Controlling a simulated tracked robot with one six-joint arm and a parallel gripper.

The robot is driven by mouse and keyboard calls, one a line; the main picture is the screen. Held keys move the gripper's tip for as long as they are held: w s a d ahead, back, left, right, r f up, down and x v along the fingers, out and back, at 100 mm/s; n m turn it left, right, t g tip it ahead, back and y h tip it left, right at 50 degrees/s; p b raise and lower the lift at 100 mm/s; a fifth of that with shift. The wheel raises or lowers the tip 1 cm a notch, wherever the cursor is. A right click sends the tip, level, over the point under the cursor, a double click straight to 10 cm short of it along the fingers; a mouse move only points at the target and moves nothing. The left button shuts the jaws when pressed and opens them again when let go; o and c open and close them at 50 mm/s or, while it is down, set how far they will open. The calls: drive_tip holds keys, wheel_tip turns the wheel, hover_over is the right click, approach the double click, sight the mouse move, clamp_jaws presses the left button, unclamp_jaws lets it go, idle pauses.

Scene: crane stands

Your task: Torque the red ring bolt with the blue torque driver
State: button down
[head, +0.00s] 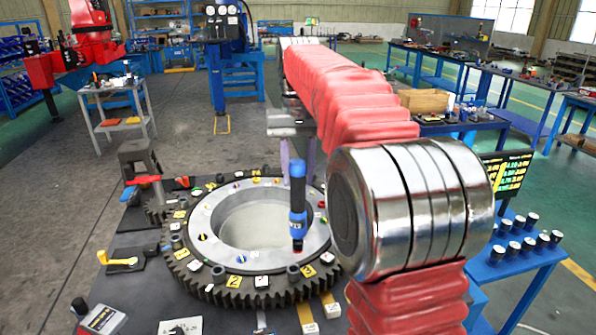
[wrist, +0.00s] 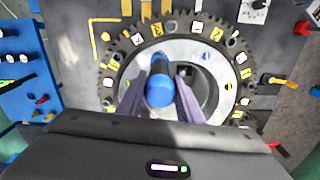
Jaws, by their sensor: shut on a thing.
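The blue torque driver (head: 298,205) stands near upright over the near right part of the ring, its dark lower end just above or at the ring's face; I cannot tell whether it touches. My gripper (head: 297,158) is shut on its upper part. In the wrist view the driver (wrist: 160,92) lies between the two grey-purple fingers of my gripper (wrist: 161,84). The toothed ring (head: 262,288) lies flat, with a light inner flange carrying bolts of several colours. A small red bolt head (head: 322,205) shows on the flange's right side. The driver's working end is hidden in the wrist view.
The ring fills most of the dark table. A yellow-handled tool (head: 122,260) and a stand with a red part (head: 145,180) are at its left.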

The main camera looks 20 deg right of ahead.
drive_tip(key=shift+f, duration=0.5)
idle(3.2)
